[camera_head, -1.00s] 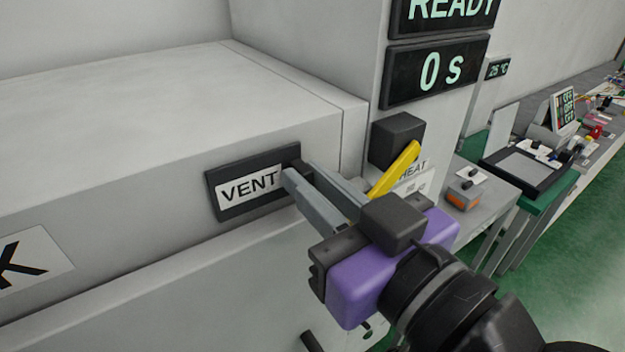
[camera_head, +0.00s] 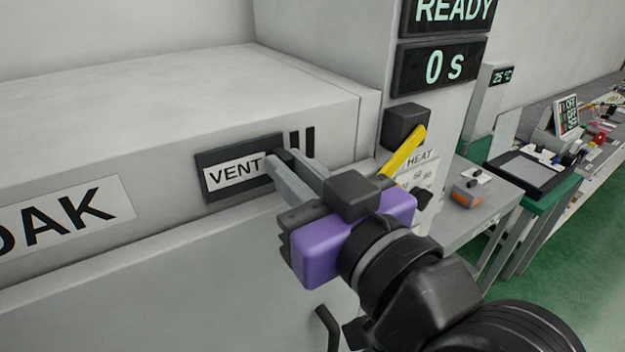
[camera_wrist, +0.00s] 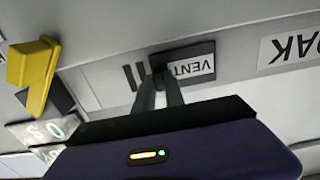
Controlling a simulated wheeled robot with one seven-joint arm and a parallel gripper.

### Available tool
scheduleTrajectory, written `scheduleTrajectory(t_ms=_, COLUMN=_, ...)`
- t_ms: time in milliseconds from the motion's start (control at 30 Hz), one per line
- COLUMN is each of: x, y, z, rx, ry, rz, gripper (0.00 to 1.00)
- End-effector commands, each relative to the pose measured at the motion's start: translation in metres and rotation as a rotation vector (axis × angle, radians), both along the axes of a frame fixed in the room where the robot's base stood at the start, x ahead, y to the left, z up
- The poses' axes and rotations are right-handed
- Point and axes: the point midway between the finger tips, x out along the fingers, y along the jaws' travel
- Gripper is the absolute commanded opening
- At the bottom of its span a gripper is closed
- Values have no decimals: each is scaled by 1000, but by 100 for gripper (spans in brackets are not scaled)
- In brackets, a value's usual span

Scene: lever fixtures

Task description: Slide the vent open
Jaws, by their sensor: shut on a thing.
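The vent slider (camera_head: 240,165) is a dark plate with a white VENT label on the front of the grey machine. It also shows upside down in the wrist view (camera_wrist: 190,66). My gripper (camera_head: 277,162) is shut on the dark knob at the plate's right end. The fingers partly hide the knob and the end of the label. In the wrist view my gripper (camera_wrist: 160,80) reaches the same end of the plate. Dark vent slots (camera_head: 303,143) show uncovered just right of the plate.
A yellow lever (camera_head: 403,151) on a black block (camera_head: 407,124) stands right of the vent, close to my gripper. Displays reading READY and 0 s (camera_head: 445,65) are above it. A dark handle (camera_head: 328,328) is below. The machine front left of the plate is clear, bearing an OAK label (camera_head: 62,220).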

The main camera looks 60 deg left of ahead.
Motion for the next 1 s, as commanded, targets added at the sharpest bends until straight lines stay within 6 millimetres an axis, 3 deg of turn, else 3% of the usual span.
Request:
scheduleTrajectory(t_ms=233, x=-31, y=-3, z=1, rx=2, ry=-3, rz=1, gripper=0)
scheduleTrajectory(t_ms=600, x=-39, y=-4, z=1, rx=3, ry=-1, rz=6, gripper=0)
scheduleTrajectory(t_ms=633, x=-39, y=-4, z=1, rx=3, ry=-1, rz=7, gripper=16)
scheduleTrajectory(t_ms=733, x=-39, y=-4, z=1, rx=3, ry=-1, rz=6, gripper=36)
scheduleTrajectory(t_ms=1000, x=-37, y=-4, z=1, rx=3, ry=-1, rz=2, gripper=36)
